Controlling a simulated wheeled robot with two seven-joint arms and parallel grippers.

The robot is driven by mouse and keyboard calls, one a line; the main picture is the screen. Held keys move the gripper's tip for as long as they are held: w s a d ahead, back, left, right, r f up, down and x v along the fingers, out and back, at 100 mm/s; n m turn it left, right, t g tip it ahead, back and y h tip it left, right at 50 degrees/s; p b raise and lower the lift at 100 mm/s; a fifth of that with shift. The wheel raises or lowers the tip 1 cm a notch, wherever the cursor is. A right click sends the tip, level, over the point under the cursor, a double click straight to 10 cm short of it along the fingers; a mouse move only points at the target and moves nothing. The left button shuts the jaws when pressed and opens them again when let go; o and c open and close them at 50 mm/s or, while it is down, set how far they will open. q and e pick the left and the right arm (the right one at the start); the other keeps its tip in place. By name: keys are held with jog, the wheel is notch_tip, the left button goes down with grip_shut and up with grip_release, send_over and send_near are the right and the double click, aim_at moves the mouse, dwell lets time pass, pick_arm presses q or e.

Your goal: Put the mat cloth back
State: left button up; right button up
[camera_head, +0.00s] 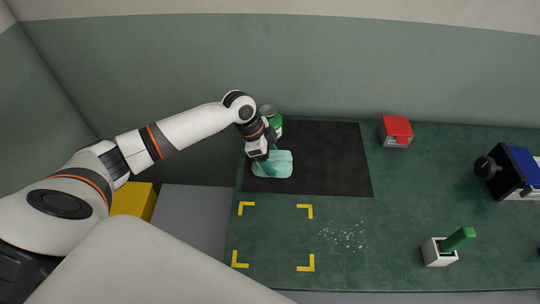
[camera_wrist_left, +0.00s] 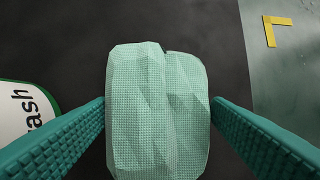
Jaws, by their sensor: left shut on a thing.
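The mat cloth (camera_head: 273,170) is pale teal and lies at the left part of a black mat (camera_head: 330,160) on the green table. In the left wrist view the cloth (camera_wrist_left: 157,110) shows a woven texture and folds, bunched between two teal ribbed fingers. My left gripper (camera_head: 267,157) is shut on the cloth from above. Whether the cloth touches the mat or hangs just over it is hard to tell. My right gripper is not in view.
A green and white can (camera_head: 275,127) stands close behind my left gripper. Yellow corner marks (camera_head: 305,211) frame a bare patch, with white crumbs (camera_head: 343,236) beside it. A red-topped box (camera_head: 396,132), a white holder with a green handle (camera_head: 458,239) and a blue-black device (camera_head: 515,172) stand right.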

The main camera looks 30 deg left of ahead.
pick_arm(q)
jog(key=shift+f, duration=0.1)
jog(key=o, duration=0.9)
jog(key=v, duration=1.2)
